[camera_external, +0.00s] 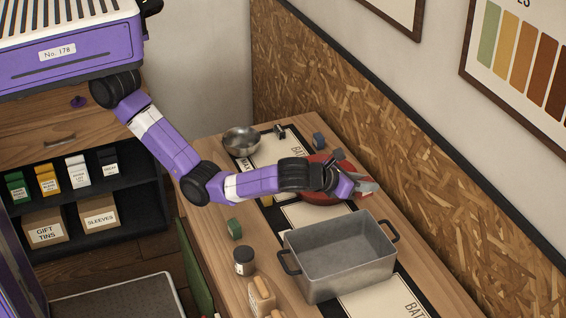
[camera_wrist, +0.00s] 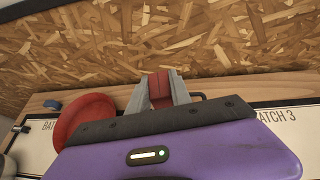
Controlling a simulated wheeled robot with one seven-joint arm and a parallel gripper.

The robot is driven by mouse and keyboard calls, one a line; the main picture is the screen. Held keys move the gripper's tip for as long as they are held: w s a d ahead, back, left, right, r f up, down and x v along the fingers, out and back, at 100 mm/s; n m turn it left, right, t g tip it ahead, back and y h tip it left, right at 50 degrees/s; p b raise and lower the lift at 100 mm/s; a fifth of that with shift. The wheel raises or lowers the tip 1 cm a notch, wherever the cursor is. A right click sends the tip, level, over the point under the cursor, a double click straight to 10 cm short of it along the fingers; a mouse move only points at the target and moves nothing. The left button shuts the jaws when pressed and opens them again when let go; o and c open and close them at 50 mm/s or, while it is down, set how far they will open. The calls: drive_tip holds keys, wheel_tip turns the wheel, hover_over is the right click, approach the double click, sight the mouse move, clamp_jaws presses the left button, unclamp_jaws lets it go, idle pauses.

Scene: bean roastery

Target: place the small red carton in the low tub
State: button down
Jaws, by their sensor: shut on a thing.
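My gripper (camera_external: 366,187) is shut on the small red carton (camera_wrist: 160,88), which shows as a red strip between the two grey fingers in the wrist view. In the external view I cannot make the carton out. The low tub (camera_external: 338,262) is a grey metal rectangular bin with black handles at its ends, standing on the table. It looks empty inside. My gripper is beyond the tub's far end, above the table near a red round dish (camera_external: 318,193), and not over the tub. The red dish also shows in the wrist view (camera_wrist: 82,117).
A metal bowl (camera_external: 241,140) and a small blue item (camera_external: 319,141) are at the table's far end. A chipboard wall (camera_external: 380,150) borders the right side.

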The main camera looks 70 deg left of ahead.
sight(373, 242)
drive_tip(key=shift+m+h, duration=0.5)
drive_tip(key=shift+m, duration=0.3)
drive_tip(key=f, duration=0.6)
drive_tip(key=d+f, duration=0.1)
drive_tip(key=f, duration=0.6)
drive_tip(key=d+f, duration=0.1)
drive_tip(key=f, duration=0.6)
drive_tip(key=shift+w+f+b, duration=0.15)
drive_tip(key=shift+w+b, duration=0.1)
drive_tip(key=shift+b, duration=0.1)
drive_tip(key=shift+f, duration=0.15)
drive_tip(key=c, duration=1.2)
unclamp_jaws()
drive_tip(key=shift+o, duration=0.2)
drive_tip(key=shift+s+r, duration=0.2)
drive_tip(key=shift+r, duration=0.05)
drive_tip(key=shift+p+v, duration=0.35)
drive_tip(key=shift+v, duration=3.2)
